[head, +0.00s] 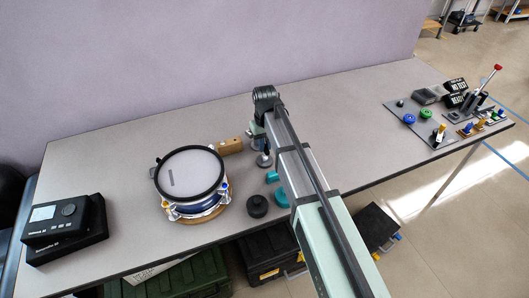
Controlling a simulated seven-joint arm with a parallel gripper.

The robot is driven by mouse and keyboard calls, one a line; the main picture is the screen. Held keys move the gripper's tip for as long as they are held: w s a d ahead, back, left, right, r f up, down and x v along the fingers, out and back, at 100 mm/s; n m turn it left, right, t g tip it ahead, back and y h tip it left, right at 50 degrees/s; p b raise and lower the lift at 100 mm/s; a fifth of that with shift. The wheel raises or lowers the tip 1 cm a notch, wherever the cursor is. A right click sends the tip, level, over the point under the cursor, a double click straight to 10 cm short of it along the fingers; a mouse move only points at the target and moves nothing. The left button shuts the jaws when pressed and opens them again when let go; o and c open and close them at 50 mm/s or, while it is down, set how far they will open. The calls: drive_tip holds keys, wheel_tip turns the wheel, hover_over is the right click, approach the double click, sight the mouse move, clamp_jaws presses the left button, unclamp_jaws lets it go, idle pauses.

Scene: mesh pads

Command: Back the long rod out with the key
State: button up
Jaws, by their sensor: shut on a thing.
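A round drum (189,172) with a pale head, black hoop and blue shell stands upright on a wooden disc left of the middle. Silver rods and lugs ring its side. One has an orange-yellow part (173,207) at the front, and another has a blue one (225,186). I cannot tell which rod is the long one. My arm reaches from the bottom edge to behind the drum's right side. My gripper (259,144) is small and partly hidden by the arm, to the right of the drum and apart from it. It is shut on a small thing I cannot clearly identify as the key.
A wooden block (230,146) lies by the drum. A black knob-like piece (257,205) and a teal piece (281,198) stand right of it. A black device (64,226) sits at the left. Grey boards with knobs and a lever (425,124) fill the right end.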

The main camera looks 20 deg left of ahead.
drive_tip(key=shift+r, duration=0.15)
clamp_jaws()
drive_tip(key=shift+r, duration=2.9)
drive_tip(key=shift+s+a, duration=0.15)
drive_tip(key=shift+a, duration=0.05)
drive_tip(key=s+a+r, duration=0.4)
drive_tip(key=a+r, duration=0.1)
drive_tip(key=a, duration=0.3)
drive_tip(key=s+a+r, duration=0.5)
drive_tip(key=a, duration=0.3)
drive_tip(key=shift+s+r, duration=0.2)
drive_tip(key=shift+r, duration=0.2)
drive_tip(key=shift+f, duration=0.15)
